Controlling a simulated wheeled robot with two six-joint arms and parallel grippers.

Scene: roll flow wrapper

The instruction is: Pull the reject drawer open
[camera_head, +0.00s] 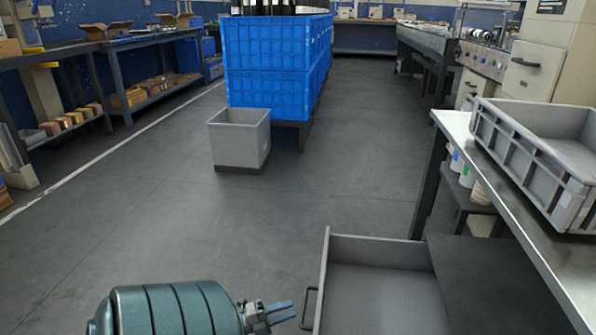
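A grey open-topped drawer (378,252) is at the bottom, right of centre, sticking out to the left of the metal-topped table; its inside shows and looks empty. Its dark bar handle (306,307) is on its left outer face. My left gripper (291,311) is at the bottom, just left of the handle, with its fingers pointing right toward it. The two blue-grey fingers are apart, with nothing seen between them. The fingertips look slightly short of the handle; contact is hard to judge. My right gripper is out of view.
A grey crate (530,150) stands on the metal-topped table (520,215) at right. A white machine (530,75) with a black handle is at back right. The floor at left is clear.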

